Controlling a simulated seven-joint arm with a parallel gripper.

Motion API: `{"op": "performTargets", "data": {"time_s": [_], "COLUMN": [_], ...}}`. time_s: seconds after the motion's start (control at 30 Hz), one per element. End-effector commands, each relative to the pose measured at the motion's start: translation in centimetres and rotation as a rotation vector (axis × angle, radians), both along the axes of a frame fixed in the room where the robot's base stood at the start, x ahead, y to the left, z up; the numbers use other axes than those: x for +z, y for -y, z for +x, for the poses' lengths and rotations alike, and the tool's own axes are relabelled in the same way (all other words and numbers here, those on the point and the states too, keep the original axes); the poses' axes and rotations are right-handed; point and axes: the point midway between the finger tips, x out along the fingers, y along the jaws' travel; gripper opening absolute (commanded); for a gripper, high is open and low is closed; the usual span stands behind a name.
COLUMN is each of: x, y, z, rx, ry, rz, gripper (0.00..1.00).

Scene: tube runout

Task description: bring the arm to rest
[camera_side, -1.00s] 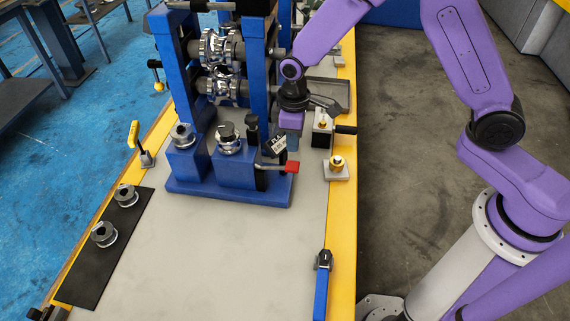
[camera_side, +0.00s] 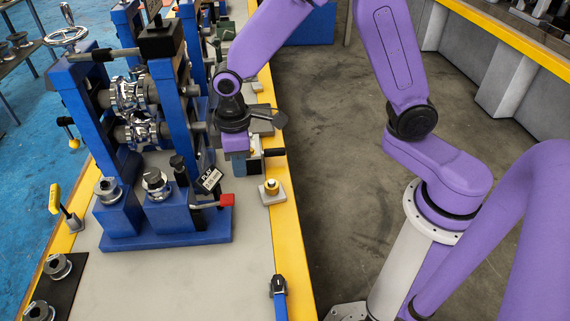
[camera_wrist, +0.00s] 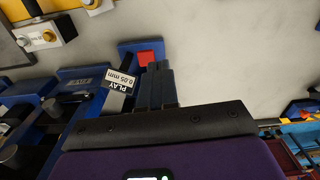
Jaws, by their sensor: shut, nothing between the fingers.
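My gripper (camera_side: 240,172) hangs beside the right side of the blue roll stand, above the bench near its yellow edge. In the wrist view my gripper (camera_wrist: 156,72) shows its dark fingers together, with nothing seen between them. The blue roll stand (camera_side: 180,238) carries shiny steel rolls (camera_side: 130,95). A dial tag reading "PLAY 0.05 mm" (camera_side: 209,180) and a red handle (camera_side: 227,200) sit on its front right, close to my gripper; the tag (camera_wrist: 121,80) and red piece (camera_wrist: 146,57) also show in the wrist view.
A brass-topped block (camera_side: 271,190) and a black-handled fixture (camera_side: 272,153) stand near the yellow edge. A blue-handled tool (camera_side: 280,298) lies nearer the front. Grey ring parts (camera_side: 57,266) sit on a black mat at left. The bench's front middle is clear.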

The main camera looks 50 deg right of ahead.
Motion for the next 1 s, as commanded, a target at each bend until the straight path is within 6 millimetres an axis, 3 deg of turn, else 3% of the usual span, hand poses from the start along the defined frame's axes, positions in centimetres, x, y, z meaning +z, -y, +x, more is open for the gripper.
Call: {"op": "performTargets", "data": {"time_s": [0.3, 0.6, 0.8, 1.0], "x": [5.0, 7.5, 8.0, 8.1], "y": [3.4, 8.2, 10.8, 11.8], "z": [-9.1, -17.7, -21.4, -22.7], "rx": [0.096, 0.185, 0.227, 0.242], "ry": [0.009, 0.012, 0.011, 0.011], "rz": [0.011, 0.018, 0.021, 0.021], "gripper": [0.00, 0.00, 0.00, 0.00]}}
